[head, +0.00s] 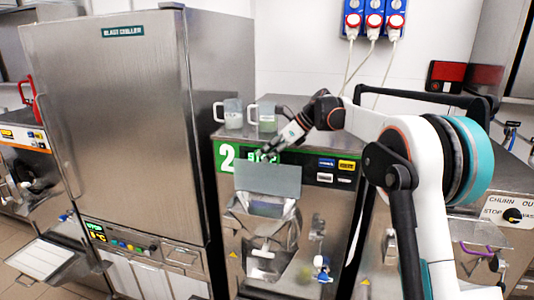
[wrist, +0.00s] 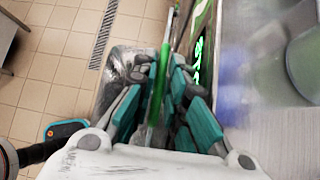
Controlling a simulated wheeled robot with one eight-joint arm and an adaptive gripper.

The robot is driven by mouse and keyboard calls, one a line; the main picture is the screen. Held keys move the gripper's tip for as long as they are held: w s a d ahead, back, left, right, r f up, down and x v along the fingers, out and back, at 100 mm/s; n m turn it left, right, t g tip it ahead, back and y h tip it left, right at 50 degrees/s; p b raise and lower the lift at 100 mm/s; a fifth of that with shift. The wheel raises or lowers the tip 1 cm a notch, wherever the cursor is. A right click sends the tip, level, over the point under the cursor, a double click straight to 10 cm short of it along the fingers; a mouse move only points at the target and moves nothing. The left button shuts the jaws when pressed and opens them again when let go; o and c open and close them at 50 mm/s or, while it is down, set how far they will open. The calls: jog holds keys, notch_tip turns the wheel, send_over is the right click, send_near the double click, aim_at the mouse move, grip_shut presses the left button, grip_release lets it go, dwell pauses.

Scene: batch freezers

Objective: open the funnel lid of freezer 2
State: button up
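Freezer 2 (head: 330,205) stands in the middle of the head view, with a green and white "2" label on its front. A flat grey panel (head: 268,180), which looks like the funnel lid, hangs in front of it below the label, above a clear plastic-looking cover (head: 272,225). My gripper (head: 270,153) is at the panel's upper edge. In the wrist view its teal and grey fingers (wrist: 160,85) stand on both sides of a thin, green-edged strip (wrist: 161,70), probably the lid seen edge-on. Whether the fingers press on it is not clear.
Two clear jugs (head: 233,113) (head: 267,115) stand on the freezer top behind my gripper. A tall blast chiller (head: 125,110) stands close on the left. Another machine (head: 500,212) with a churn label is at right. Tiled floor (wrist: 50,65) shows in the wrist view.

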jog(key=shift+o, duration=0.5)
jog(key=shift+w, duration=0.1)
jog(key=shift+r, duration=0.15)
jog(key=v, duration=1.1)
jog(key=shift+d+r, duration=0.25)
jog(key=shift+d, duration=0.05)
